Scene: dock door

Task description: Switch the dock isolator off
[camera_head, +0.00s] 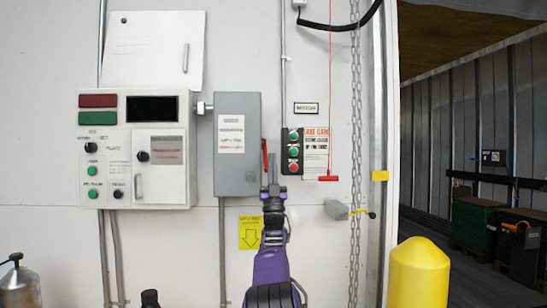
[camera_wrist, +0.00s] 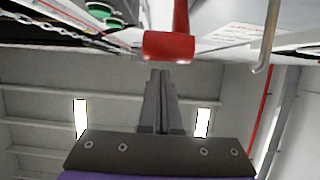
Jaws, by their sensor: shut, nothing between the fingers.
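The dock isolator is a grey box (camera_head: 237,175) on the wall, with a white label on its front. Its red lever (camera_head: 265,152) is on the box's right side. My gripper (camera_head: 271,168) is just below and right of the lever, fingers shut and empty, pointing up. In the wrist view the red lever's end (camera_wrist: 168,46) is just beyond my shut fingertips (camera_wrist: 161,73). I cannot tell whether they touch. The lower part of the lever is partly hidden by my gripper in the head view, so its exact position is unclear.
Close right of the lever are a push-button station (camera_head: 292,151) and a red pull handle (camera_head: 328,178) on a cord. A hanging chain (camera_head: 356,120) is further right. A control panel (camera_head: 120,177) is left of the isolator. A yellow bollard (camera_head: 418,272) stands lower right.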

